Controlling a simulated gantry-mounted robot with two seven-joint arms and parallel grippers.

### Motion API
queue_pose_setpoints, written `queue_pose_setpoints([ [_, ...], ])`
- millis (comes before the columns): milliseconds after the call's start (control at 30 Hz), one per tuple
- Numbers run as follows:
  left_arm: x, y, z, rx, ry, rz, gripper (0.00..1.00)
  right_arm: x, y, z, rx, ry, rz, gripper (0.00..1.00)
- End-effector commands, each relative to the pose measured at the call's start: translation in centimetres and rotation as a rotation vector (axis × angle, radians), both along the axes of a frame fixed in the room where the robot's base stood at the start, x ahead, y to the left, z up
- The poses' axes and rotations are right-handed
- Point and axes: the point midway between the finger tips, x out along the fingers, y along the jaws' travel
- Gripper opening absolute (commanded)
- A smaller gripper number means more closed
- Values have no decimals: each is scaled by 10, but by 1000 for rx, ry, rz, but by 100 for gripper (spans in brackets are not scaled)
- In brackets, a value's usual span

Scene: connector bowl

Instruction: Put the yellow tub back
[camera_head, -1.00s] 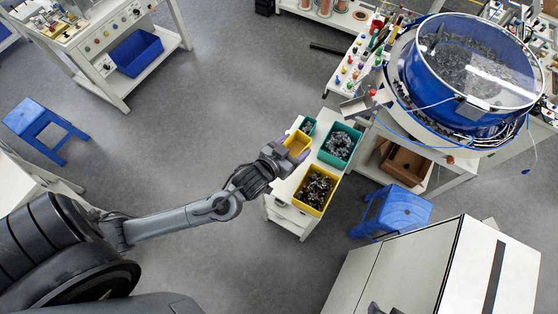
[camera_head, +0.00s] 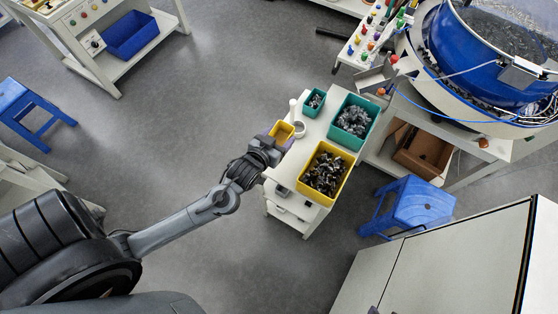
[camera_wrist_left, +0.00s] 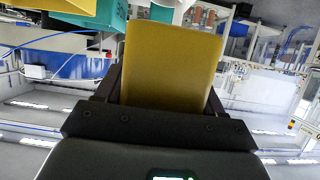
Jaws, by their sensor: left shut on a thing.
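The small yellow tub (camera_head: 279,132) is held in my left gripper (camera_head: 279,142) at the left edge of the white cart top (camera_head: 284,166). The gripper is shut on the tub; whether the tub touches the cart top, I cannot tell. In the left wrist view the tub (camera_wrist_left: 172,65) fills the space between the fingers, and its inside is hidden there. Fingertip-like parts of my right gripper (camera_head: 385,311) just show at the bottom edge of the head view; their opening is unclear.
The cart carries a small teal tub (camera_head: 314,101), a larger teal bin (camera_head: 372,108), a large yellow bin (camera_head: 324,201) with dark parts, and a white ring (camera_head: 299,128). A blue stool (camera_head: 424,203) and a blue-walled bowl feeder (camera_head: 462,62) stand to the right. Open floor lies left of the cart.

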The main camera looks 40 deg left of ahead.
Motion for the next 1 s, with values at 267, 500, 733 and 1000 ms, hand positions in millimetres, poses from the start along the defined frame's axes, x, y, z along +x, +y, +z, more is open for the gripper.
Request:
queue_pose_setpoints([
  [267,-2,-1,-43,1,2,1,36,0,2,-14,7,-2,-4,43],
  [500,-1,-1,-71,0,1,0,36,1,3,-16,11,-2,-7,43],
  [733,-2,-1,-90,0,2,0,36,1,2,-19,11,-3,-7,43],
  [1000,-1,-1,-110,-1,-1,-1,36,1,2,-22,7,-3,-4,43],
])
